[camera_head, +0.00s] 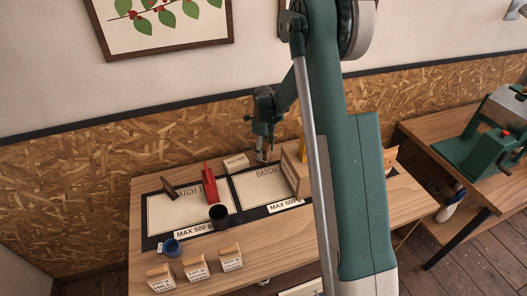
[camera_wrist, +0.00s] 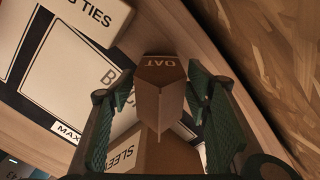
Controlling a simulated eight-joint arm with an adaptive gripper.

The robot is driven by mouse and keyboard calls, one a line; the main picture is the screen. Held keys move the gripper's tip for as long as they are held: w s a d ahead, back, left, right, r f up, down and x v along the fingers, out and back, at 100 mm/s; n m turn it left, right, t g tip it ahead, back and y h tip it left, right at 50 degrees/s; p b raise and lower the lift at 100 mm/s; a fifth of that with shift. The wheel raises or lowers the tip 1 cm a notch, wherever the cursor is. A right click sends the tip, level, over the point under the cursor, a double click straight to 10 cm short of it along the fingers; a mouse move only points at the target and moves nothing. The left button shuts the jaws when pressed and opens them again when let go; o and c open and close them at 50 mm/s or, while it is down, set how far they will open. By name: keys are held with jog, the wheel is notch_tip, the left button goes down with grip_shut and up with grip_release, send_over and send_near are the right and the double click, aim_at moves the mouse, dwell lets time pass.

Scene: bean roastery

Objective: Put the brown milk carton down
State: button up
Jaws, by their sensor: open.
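The brown milk carton (camera_wrist: 160,95), marked OAT on its top, is between the two fingers of my gripper (camera_wrist: 157,112) in the wrist view. The fingers stand wide apart, with a gap on each side of the carton. I cannot tell whether its base rests on anything, as its lower part is not clearly seen. In the head view my gripper (camera_head: 265,150) is over the back of the table, between a small white box and a larger brown box. I cannot make out the carton there.
The brown sleeves box (camera_head: 295,172) is close to my gripper, and it shows in the wrist view (camera_wrist: 160,157). The white ties box (camera_head: 236,162) lies left. The chipboard wall (camera_head: 90,165) is behind.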

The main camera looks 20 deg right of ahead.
jog(key=shift+r, duration=0.1)
notch_tip(320, 180, up, 12)
jog(key=shift+r, duration=0.1)
dwell(0.7)
dwell(0.6)
